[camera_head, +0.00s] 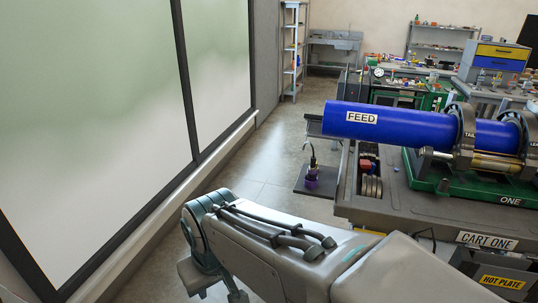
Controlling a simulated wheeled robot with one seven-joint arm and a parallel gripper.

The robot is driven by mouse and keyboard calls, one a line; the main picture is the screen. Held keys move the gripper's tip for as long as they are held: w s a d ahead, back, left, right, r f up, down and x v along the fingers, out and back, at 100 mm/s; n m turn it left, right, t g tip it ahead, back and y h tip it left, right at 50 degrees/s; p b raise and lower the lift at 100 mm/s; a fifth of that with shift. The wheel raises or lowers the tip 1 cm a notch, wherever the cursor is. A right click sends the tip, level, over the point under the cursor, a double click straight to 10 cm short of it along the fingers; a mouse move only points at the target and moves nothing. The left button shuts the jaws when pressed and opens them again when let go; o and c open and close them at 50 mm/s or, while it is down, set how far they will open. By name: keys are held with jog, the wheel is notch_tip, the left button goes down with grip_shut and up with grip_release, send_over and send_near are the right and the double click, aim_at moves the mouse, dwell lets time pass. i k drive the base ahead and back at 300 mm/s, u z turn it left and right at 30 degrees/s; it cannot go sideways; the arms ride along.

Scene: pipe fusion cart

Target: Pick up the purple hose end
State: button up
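A small purple piece (311,179), which looks like the hose end, sits low over a dark flat plate or mat (325,187) on the floor, left of the cart. A thin dark stem or hose rises from it toward the cart's side. It is too small to tell exactly how it rests or connects. My grey arm crosses the bottom of the view, nearer to me than the purple piece and clearly apart from it. My gripper does not show, so its fingers and anything in them are hidden.
The grey cart (400,208), labelled CART ONE, stands at right with a large blue pipe (400,124) clamped on it, jutting left. A framed, frosted glass wall (95,110) runs along the left. Open floor (255,165) lies between. Shelves and benches stand behind.

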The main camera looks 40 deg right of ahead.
aim_at(312, 173)
jog(key=z, duration=0.55)
jog(key=i, duration=0.9)
jog(key=z, duration=1.4)
jog(key=i, duration=0.45)
jog(key=z, duration=0.4)
